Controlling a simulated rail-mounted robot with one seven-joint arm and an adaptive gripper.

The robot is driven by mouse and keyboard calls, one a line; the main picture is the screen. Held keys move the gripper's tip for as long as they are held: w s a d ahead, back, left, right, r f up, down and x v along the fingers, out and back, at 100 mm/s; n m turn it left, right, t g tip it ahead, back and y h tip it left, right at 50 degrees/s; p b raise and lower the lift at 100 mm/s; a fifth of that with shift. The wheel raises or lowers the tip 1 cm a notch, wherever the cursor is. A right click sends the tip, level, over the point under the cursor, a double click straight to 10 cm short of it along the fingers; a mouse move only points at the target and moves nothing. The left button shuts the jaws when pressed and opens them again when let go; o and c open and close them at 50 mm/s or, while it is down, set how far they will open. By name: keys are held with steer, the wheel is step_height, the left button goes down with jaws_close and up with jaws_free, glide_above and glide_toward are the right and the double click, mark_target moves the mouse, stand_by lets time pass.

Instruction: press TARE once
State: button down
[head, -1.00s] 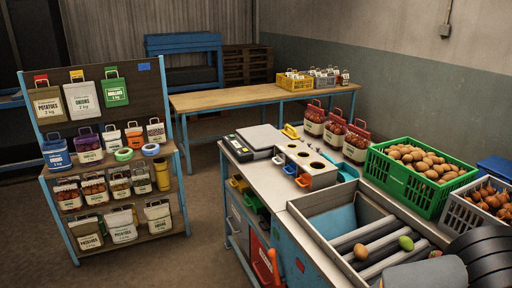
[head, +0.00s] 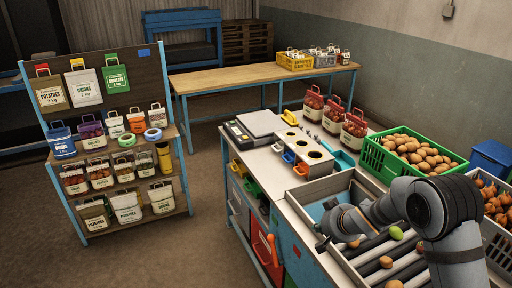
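The scale (head: 262,123) stands at the far left end of the metal bench, with a flat grey plate. Its dark control panel (head: 237,131) is on its left side; the TARE button is too small to make out. My arm reaches in from the right over the roller tray. My gripper (head: 324,244) appears as a small dark shape at the tray's left edge, well in front of the scale and apart from it. Its fingers are too small and dark to read, and I see nothing clearly held.
The roller tray (head: 300,196) holds several potatoes, one green. A green potato crate (head: 376,158) stands right. Floor between shelf and bench is clear.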

steer(key=w+d+m+t+h+p, duration=0.1)
steer(key=w+d+m+p, duration=0.1)
steer(key=d, duration=1.2)
steer(key=shift+w+d+r+m, duration=0.25)
steer(key=shift+w+r+m, duration=0.2)
steer(key=shift+w, duration=0.15)
